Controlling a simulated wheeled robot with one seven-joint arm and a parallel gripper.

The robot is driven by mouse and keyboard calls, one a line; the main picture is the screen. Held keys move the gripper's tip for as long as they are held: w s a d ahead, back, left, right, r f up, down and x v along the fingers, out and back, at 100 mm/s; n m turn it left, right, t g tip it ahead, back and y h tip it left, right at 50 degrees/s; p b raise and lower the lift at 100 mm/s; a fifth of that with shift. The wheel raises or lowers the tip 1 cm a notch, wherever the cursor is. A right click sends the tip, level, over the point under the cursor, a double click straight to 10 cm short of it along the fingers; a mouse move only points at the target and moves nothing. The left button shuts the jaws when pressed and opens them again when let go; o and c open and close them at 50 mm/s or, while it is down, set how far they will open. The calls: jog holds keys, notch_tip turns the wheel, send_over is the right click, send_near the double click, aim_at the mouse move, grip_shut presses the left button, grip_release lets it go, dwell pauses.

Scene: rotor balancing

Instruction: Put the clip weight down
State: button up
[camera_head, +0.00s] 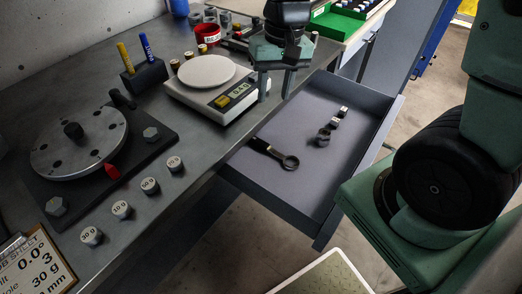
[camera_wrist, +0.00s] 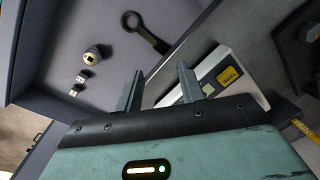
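My gripper (camera_head: 275,92) is above the bench's front edge, just right of the scale. In the wrist view my gripper (camera_wrist: 160,71) has its two fingers apart, with nothing visible between them. Small metal pieces lie in the open drawer, and I cannot tell for certain which is the clip weight. One is rounded (camera_head: 323,135) and also shows in the wrist view (camera_wrist: 93,55). Two smaller blocky ones (camera_head: 335,122) (camera_head: 343,111) lie in a row behind it. My gripper touches none of them.
The open drawer (camera_head: 300,172) also holds a dark ring-ended tool (camera_head: 274,152). The scale (camera_head: 212,88) stands beside my gripper. The rotor disc (camera_head: 80,142) is at left, with several labelled weights (camera_head: 122,209) before it. The drawer's front part is clear.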

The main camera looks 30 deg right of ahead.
jog(key=s+a+r+n, duration=0.2)
jog(key=s+a+n, duration=0.8)
jog(key=s+a, duration=0.3)
jog(key=s, duration=0.2)
jog(key=shift+s+h, duration=0.3)
jog(key=shift+r, duration=0.1)
